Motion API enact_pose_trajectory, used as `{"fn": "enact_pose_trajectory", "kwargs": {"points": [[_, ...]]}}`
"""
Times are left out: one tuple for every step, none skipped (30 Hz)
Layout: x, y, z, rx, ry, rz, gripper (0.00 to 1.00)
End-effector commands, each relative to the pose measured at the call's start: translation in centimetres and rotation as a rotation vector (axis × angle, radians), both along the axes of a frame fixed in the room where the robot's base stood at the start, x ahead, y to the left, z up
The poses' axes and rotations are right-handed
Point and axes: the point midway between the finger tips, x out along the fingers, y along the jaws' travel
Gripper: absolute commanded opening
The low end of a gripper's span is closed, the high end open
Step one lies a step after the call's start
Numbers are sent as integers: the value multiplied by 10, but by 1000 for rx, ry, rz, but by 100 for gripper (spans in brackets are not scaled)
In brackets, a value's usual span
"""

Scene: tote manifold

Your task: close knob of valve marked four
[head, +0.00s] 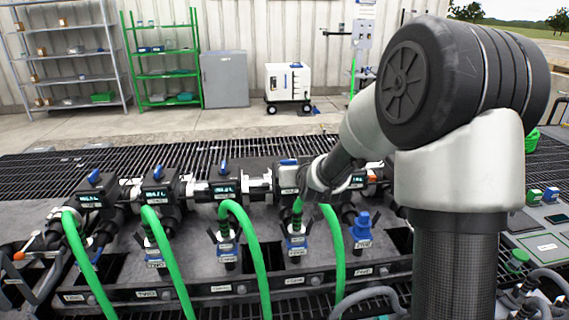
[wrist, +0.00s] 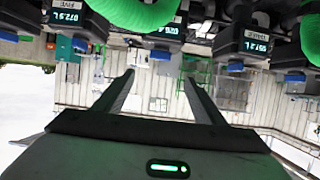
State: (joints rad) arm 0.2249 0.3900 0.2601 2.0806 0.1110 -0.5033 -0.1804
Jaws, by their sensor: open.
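The valve marked four is a dark body with a lit display (head: 288,181), fourth from the left in the row in the head view. Its blue knob (head: 288,162) sits on top. My gripper (wrist: 159,76) is open and empty. Its two fingers point toward the middle knob, which lies just past the fingertips and appears apart from them. In the head view my wrist covers the right part of valve four.
Neighbouring valves have blue knobs too: valve three (head: 223,168) to the left and valve five (wrist: 80,43) in the wrist view. Green hoses (head: 248,245) arch in front of the row. Floor grating (head: 190,155) lies behind; shelves and a white cart (head: 288,82) stand far back.

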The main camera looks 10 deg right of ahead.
Motion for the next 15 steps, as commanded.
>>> {"fn": "enact_pose_trajectory", "kwargs": {"points": [[6,0,-3,1,1,1,64],[11,0,-6,1,2,1,64],[17,1,-9,0,3,1,64],[23,1,-12,1,3,2,64],[29,1,-14,1,3,2,64],[37,1,-17,2,3,1,64],[43,1,-20,1,2,2,64],[49,1,-23,1,3,2,64],[57,1,-26,2,3,1,64],[64,1,-28,2,3,1,64],[70,1,-31,2,3,1,64],[78,1,-34,1,2,2,64],[84,1,-37,1,2,2,64],[90,1,-39,1,3,2,64],[98,1,-43,2,3,1,64]]}}
